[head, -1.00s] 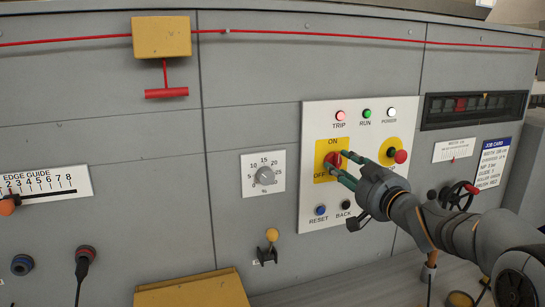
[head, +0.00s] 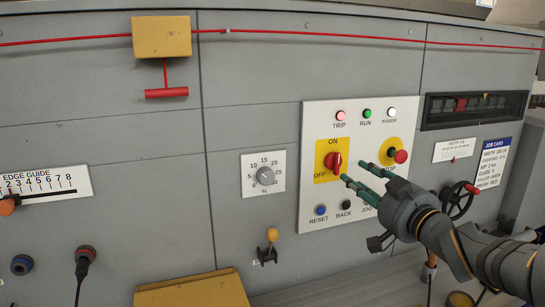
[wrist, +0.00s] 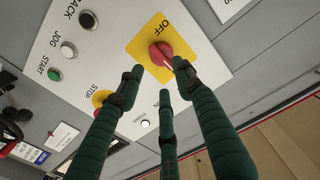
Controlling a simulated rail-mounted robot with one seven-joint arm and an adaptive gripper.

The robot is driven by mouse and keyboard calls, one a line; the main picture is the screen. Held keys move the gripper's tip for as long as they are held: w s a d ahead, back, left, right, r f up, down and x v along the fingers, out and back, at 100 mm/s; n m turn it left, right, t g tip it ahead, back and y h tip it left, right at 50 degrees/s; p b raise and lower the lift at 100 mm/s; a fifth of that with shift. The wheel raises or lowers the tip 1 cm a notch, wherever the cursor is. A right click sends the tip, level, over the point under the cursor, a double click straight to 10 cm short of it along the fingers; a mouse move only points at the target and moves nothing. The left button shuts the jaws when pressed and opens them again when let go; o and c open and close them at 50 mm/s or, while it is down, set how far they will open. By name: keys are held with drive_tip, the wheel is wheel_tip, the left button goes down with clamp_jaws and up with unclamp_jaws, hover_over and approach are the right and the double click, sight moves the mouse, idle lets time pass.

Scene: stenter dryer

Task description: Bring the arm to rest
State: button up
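My gripper (head: 352,172) has dark green fingers, spread apart with nothing between them. It is off the panel, just right of and below the red rotary switch (head: 333,163). The switch sits on a yellow plate (head: 322,176) marked ON at the top and OFF at the lower left; its exact setting is hard to read. In the wrist view the fingers (wrist: 157,78) spread below the switch (wrist: 161,54), with a gap to it. My arm reaches in from the lower right and hides part of the panel's lower right.
The white panel (head: 311,118) carries TRIP, RUN and POWER lamps, a red stop button (head: 401,157) and RESET and BACK buttons. A handwheel (head: 458,199) is close to my wrist. A dial (head: 265,176) and a yellow-knobbed lever (head: 271,236) are left of the panel.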

sight(340, 164)
drive_tip(key=x, duration=0.7)
drive_tip(key=shift+w, duration=0.15)
drive_tip(key=shift+w+a+n, duration=0.1)
drive_tip(key=shift+w+n, duration=0.1)
drive_tip(key=shift+n, duration=0.2)
drive_tip(key=shift+s+n, duration=0.1)
drive_tip(key=shift+n, duration=1.1)
